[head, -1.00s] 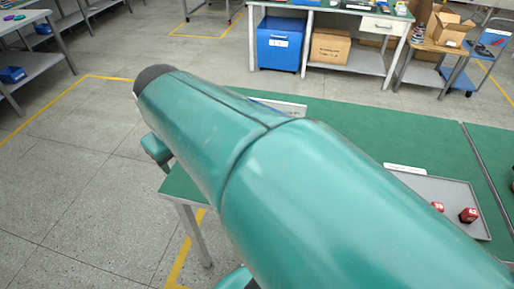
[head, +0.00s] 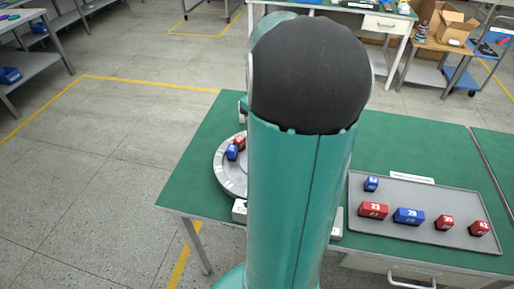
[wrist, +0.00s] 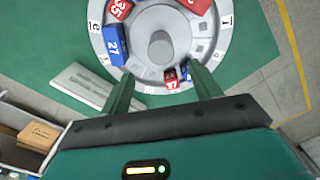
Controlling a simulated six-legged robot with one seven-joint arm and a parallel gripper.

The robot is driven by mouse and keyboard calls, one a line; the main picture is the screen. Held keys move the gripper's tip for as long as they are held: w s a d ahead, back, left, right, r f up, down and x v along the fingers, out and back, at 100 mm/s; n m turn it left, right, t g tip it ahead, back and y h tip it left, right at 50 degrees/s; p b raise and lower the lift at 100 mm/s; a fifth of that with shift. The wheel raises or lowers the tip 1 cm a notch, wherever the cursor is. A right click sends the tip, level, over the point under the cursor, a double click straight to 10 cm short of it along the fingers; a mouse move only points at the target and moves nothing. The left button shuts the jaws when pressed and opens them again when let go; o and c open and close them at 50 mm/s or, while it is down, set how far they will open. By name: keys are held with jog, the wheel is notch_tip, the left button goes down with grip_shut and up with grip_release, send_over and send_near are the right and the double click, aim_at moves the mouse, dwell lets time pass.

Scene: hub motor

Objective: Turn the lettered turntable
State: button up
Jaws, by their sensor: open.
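The grey lettered turntable (head: 221,168) stands on the green table in the head view, its right part hidden by my arm. A red block (head: 239,142) and a blue block (head: 232,152) show on it. In the wrist view the turntable (wrist: 205,50) has a round central hub (wrist: 160,47) and light letter tiles on its rim. Around the hub are the red 35 block (wrist: 120,9), the blue 27 block (wrist: 115,43) and the red 17 block (wrist: 172,80). My gripper (wrist: 163,84) is open, its two fingers near the turntable's near rim. I cannot tell whether they touch it.
A grey tray (head: 450,198) with several red and blue numbered blocks lies on the right of the green table (head: 195,190). A light flat plate (wrist: 88,85) lies beside the turntable. The floor left of the table is clear.

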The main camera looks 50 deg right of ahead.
notch_tip(320, 180, down, 11)
jog(key=shift+w+a+f, duration=0.1)
jog(key=shift+f, duration=0.1)
grip_shut()
dwell(0.4)
